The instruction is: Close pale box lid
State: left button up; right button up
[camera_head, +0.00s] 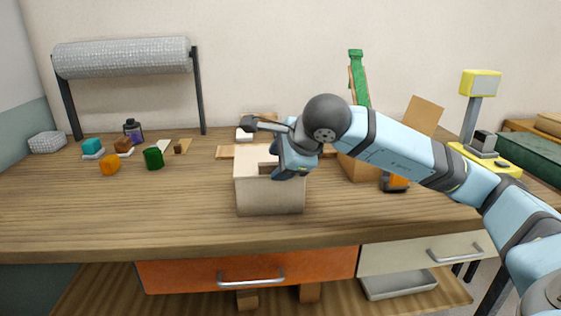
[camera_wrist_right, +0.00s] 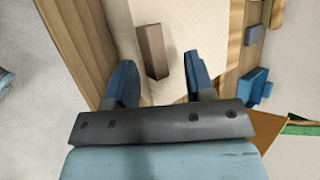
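The pale box (camera_head: 268,197) stands near the front edge of the wooden bench, in the middle of the head view. Its top looks pale, with a small brown block (camera_head: 267,168) showing at its right side. My right gripper (camera_head: 284,174) is over the right part of the box and hides part of the top. In the right wrist view the brown block (camera_wrist_right: 152,52) stands on a pale surface (camera_wrist_right: 180,30). The two blue fingers of my right gripper (camera_wrist_right: 158,68) are apart, one on each side of the block's line. I cannot tell how far the lid is open. My left gripper is not in view.
A roll on a stand (camera_head: 125,57) is at the back left. Small coloured blocks (camera_head: 153,158) and a dark bottle (camera_head: 132,130) lie below it. A yellow scale-like device (camera_head: 480,85) stands at the right.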

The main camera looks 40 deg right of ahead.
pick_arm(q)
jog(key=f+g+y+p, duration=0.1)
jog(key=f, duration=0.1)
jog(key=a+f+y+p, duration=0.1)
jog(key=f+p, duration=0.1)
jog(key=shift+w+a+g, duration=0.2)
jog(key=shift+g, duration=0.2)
pick_arm(e)
jog(key=v, duration=1.3)
jog(key=shift+s+r, duration=0.25)
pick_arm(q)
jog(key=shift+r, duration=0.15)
